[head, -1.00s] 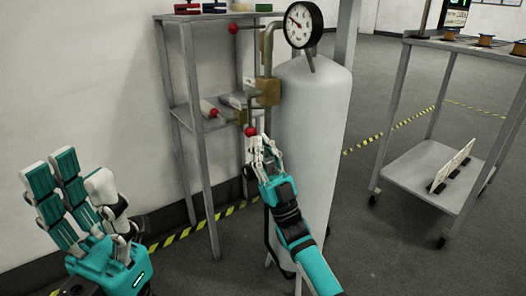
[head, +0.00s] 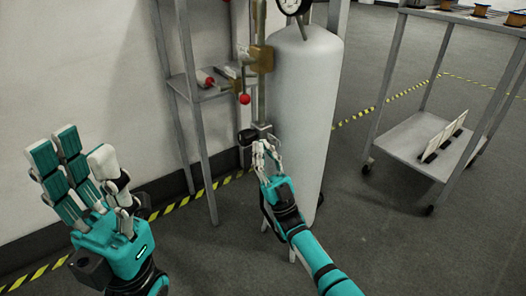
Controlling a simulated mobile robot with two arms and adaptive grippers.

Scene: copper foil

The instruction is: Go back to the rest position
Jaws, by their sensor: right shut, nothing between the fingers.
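My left gripper (head: 80,180) is at the lower left of the head view, teal and white. Its fingers point up, spread and apart, with nothing between them. My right gripper (head: 264,150) is near the middle, in front of the lower part of the white tank (head: 309,110). Its fingers are closed together and hold nothing. The red ball knob (head: 245,99) of a lever is above and to the left of it, clear of the fingers. A dark fitting (head: 247,137) is just behind the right fingertips; I cannot tell whether they touch.
A grey metal shelf (head: 207,150) stands left of the tank, with a second red knob (head: 209,81) on it. A gauge (head: 293,4) is cut off at the top. A grey cart (head: 412,150) stands at the right. Open floor (head: 385,250) lies between.

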